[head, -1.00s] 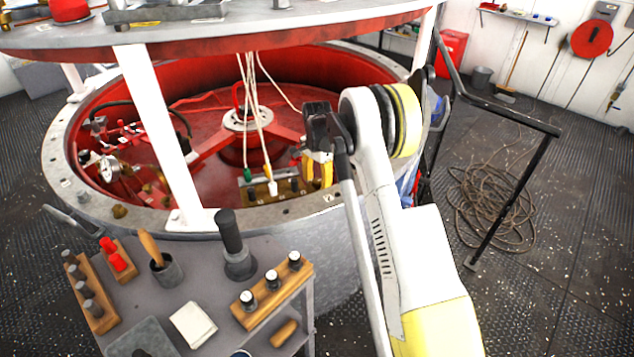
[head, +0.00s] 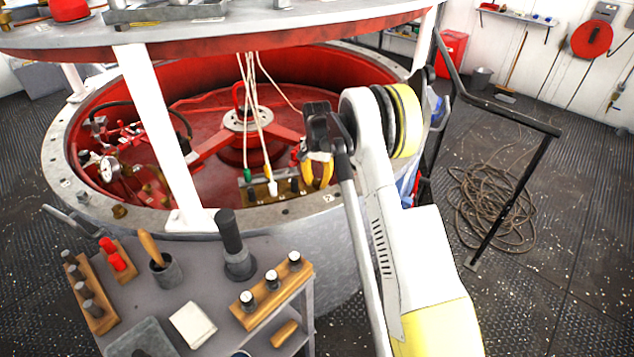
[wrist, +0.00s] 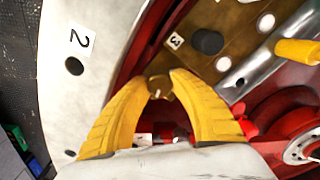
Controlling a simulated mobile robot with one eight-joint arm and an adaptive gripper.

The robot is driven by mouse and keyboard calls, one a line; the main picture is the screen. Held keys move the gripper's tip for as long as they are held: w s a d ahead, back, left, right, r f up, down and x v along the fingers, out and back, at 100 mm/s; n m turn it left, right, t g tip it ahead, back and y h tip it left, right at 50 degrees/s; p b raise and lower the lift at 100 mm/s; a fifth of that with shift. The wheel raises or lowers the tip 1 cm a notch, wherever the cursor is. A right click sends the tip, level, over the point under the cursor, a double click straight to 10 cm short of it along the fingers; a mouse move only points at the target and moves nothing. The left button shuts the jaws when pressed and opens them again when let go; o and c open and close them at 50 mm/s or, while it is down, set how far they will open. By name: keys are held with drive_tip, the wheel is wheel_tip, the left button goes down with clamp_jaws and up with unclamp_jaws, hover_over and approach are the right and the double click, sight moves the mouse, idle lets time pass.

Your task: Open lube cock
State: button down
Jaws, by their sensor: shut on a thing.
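In the wrist view my gripper (wrist: 159,80) has its two yellow curved fingers closed in at the tips on a small brown-brass piece (wrist: 161,89), which looks like the lube cock. The fingertips cover its sides, so its turn position is unclear. In the head view my gripper (head: 317,184) reaches over the near right rim of the red-lined tub, beside a brass-brown block (head: 258,192) with plugs and hoses. The cock cannot be made out in that view.
The metal rim (head: 80,199) of the tub surrounds the fingers' work area; a label "2" (wrist: 79,42) is on it. A white post (head: 155,135) and pale hoses (head: 250,105) stand to the left. A tool bench (head: 205,280) is in front, and a black railing (head: 510,195) is at right.

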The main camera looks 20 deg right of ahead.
sight(317, 181)
drive_tip(key=n, duration=1.3)
drive_tip(key=shift+n, duration=0.5)
drive_tip(key=c, duration=1.1)
unclamp_jaws()
drive_tip(key=shift+o, duration=0.2)
wheel_tip(317, 181, up, 12)
